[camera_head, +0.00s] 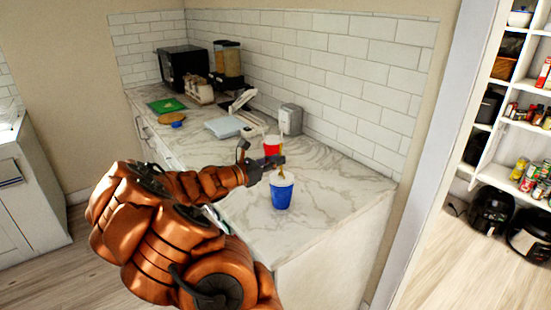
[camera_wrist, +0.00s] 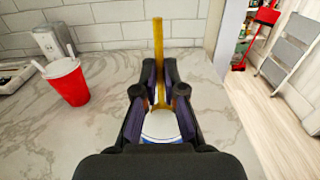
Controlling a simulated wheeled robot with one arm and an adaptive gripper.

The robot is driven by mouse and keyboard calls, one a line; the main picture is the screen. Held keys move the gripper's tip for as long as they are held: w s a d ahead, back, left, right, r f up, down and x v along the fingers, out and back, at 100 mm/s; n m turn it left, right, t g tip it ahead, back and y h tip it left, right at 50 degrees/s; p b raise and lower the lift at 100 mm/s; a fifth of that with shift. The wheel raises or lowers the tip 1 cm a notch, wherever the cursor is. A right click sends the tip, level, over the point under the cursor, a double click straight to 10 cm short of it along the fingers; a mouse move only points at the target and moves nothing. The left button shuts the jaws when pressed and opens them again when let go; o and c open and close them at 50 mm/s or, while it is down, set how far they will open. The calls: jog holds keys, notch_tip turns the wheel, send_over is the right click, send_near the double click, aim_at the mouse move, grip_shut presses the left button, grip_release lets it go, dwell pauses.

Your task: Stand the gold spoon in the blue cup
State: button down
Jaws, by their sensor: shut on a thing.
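The blue cup (camera_head: 282,197) stands upright on the marble counter, near its front right. In the wrist view its white inside and blue rim (camera_wrist: 160,127) show below the fingers. My gripper (camera_head: 279,161) is right above the cup. It is shut on the gold spoon (camera_wrist: 158,50), which shows as a long gold handle upright between the fingertips (camera_wrist: 159,88). In the head view a short gold piece of the spoon (camera_head: 281,172) shows at the cup's mouth. I cannot tell whether the spoon's lower end is inside the cup; the fingers hide part of it.
A red cup (camera_wrist: 68,86) with white pieces sticking out stands left of the gripper in the wrist view, behind the blue cup in the head view. A grey box (camera_head: 291,119) stands by the tiled wall. The counter right of the blue cup is clear.

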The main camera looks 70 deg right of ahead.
jog(key=shift+f+b, duration=0.8)
jog(key=shift+f, duration=1.1)
jog(key=c, duration=1.2)
grip_release()
jog(key=v, duration=1.2)
